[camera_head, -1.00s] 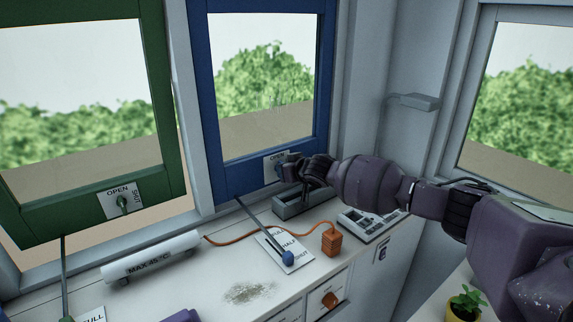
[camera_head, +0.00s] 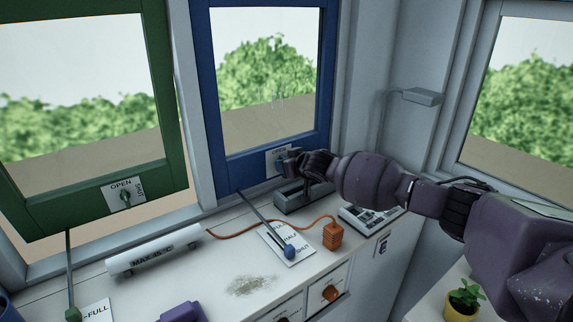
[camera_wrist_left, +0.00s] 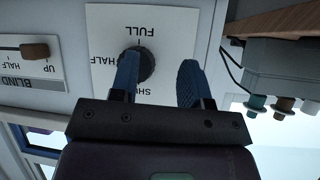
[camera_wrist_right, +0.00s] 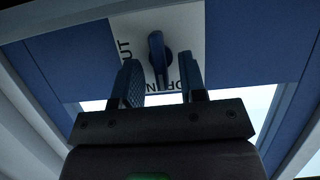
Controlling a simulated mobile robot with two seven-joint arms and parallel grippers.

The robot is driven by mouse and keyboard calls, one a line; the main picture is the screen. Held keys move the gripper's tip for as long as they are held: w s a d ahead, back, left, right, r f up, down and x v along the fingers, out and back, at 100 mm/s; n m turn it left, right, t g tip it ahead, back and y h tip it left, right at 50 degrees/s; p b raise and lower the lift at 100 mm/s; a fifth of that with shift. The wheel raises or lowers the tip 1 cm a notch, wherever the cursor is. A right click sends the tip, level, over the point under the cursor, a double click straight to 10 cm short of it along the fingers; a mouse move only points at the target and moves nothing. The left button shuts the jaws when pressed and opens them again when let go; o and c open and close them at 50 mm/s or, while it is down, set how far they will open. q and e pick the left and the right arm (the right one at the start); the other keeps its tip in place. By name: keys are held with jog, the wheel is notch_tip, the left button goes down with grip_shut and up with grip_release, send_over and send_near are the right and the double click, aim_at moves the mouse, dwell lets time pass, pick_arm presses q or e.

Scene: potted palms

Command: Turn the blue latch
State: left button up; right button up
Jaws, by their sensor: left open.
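The blue latch (camera_wrist_right: 157,50) is a small turning handle on a white plate (camera_wrist_right: 185,25) marked OPEN and SHUT, on the lower bar of the blue window frame (camera_wrist_right: 240,40). My right gripper (camera_wrist_right: 161,68) is open, with its two fingers apart on either side of the latch's lower end. I cannot tell whether they touch it. In the head view my right gripper (camera_head: 290,162) is at the plate and mostly hides the latch. In the left wrist view my left gripper (camera_wrist_left: 158,72) is open. One finger overlaps a dark dial (camera_wrist_left: 142,66) marked FULL, HALF and SHUT.
A green window (camera_head: 90,195) with its own latch (camera_head: 126,196) stands at the left. Below the blue window, a grey box (camera_head: 288,200), an orange block (camera_head: 332,236) on a cord and a blue-tipped rod (camera_head: 289,251) occupy the counter. A small plant (camera_head: 463,300) stands lower right.

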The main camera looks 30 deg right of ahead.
jog(key=v, duration=1)
jog(key=shift+s+p, duration=0.3)
jog(key=shift+s, duration=0.1)
jog(key=shift+r, duration=0.1)
dwell(0.3)
